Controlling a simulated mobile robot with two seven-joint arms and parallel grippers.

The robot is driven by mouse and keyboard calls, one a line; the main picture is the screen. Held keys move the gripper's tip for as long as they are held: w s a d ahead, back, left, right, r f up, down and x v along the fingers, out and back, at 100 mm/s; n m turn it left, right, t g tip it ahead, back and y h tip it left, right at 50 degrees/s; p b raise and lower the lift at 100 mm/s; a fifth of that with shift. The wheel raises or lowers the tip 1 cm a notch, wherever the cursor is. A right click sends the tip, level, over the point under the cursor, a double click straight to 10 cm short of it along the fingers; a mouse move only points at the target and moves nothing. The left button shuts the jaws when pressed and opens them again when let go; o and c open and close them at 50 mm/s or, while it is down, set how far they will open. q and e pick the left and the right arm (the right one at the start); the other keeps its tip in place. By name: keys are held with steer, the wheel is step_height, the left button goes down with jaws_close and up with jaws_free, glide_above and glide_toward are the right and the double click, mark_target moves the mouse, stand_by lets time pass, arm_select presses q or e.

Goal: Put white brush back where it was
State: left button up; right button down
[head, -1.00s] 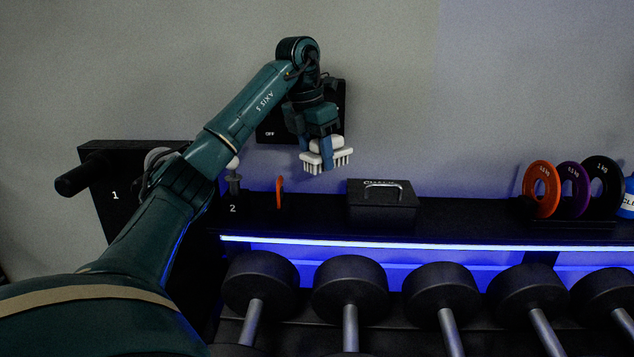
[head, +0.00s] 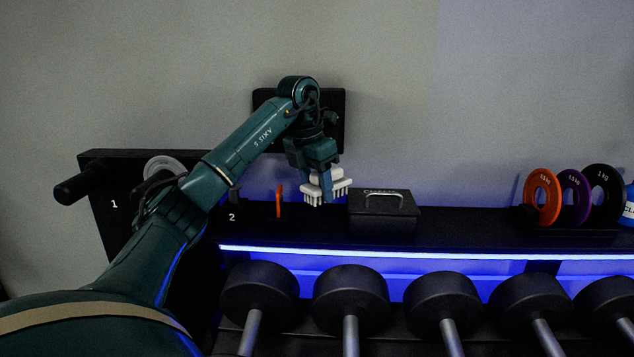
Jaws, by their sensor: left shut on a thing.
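The white brush (head: 339,185) has a white body with bristle tufts pointing down. My left gripper (head: 322,186) is shut on it from above and holds it just over the black shelf (head: 460,228). The brush is to the left of the black box with a metal handle (head: 383,219) and to the right of an orange upright piece (head: 279,202). The gripper's fingers hide part of the brush. A gap between bristles and shelf seems to remain, but contact is hard to judge. My right gripper is not in view.
Orange (head: 541,197), purple (head: 574,194) and black (head: 602,192) weight plates stand at the shelf's right. Several dumbbells (head: 351,293) lie below the lit front edge. A black panel marked 1 (head: 110,190) is at left. The shelf between box and plates is clear.

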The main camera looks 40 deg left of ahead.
arm_select(q)
steer(key=o, duration=1.3)
steer(key=shift+f, duration=0.1)
steer(key=v, duration=0.2)
steer(key=p+v, duration=0.1)
steer(key=v, duration=0.4)
steer(key=shift+w+p, duration=0.25)
steer(key=shift+p, duration=0.15)
steer(key=p+v, duration=0.2)
steer(key=v, duration=0.4)
steer(key=shift+s+p, duration=0.1)
steer(key=shift+p, duration=0.25)
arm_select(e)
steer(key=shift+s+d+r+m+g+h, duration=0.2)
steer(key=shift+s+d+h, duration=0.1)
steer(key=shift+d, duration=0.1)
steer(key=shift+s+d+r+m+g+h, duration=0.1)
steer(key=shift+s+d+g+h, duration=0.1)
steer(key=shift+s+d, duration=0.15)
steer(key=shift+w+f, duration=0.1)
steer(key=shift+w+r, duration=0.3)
arm_select(q)
steer(key=shift+d, duration=0.1)
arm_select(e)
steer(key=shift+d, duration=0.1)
